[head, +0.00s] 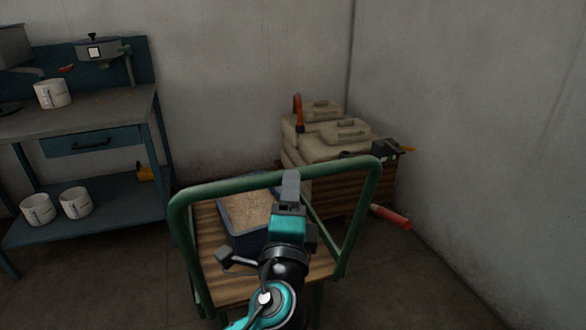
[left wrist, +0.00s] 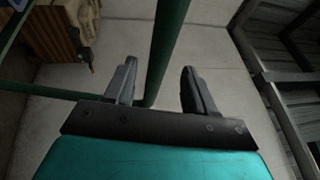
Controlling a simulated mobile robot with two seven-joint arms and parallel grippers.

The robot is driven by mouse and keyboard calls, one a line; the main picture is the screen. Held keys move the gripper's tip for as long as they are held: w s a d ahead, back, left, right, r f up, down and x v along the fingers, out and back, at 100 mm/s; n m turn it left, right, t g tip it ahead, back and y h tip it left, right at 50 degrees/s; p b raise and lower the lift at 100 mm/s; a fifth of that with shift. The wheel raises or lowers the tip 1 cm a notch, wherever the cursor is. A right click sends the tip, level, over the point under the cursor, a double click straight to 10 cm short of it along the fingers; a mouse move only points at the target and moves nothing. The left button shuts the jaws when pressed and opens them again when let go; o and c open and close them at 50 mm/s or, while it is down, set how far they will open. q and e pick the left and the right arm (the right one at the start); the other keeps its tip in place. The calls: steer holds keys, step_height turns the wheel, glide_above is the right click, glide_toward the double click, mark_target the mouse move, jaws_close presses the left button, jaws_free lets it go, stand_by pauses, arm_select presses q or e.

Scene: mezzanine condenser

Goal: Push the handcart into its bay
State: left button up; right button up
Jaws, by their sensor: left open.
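The handcart has a green tube handle (head: 235,182) and a wooden slatted deck (head: 222,288). It stands in the middle foreground of the head view, and a dark blue bin of grainy tan material (head: 247,210) sits on it. My left gripper (head: 291,180) is at the handle's top bar, right of its middle. In the left wrist view my left gripper (left wrist: 160,72) is open, with the green bar (left wrist: 166,45) between its fingers, nearer the left finger. I cannot tell whether they touch. My right gripper is out of view. No marked bay is clearly visible.
A blue workbench (head: 85,112) with white mugs stands at the left. Beige cases (head: 335,140) are stacked on a wooden crate or pallet (head: 335,190) in the back corner, close behind the cart. A red-ended object (head: 391,217) sticks out there.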

arm_select(q)
steer(key=x, duration=0.7)
steer(key=shift+c, duration=0.4)
jaws_close()
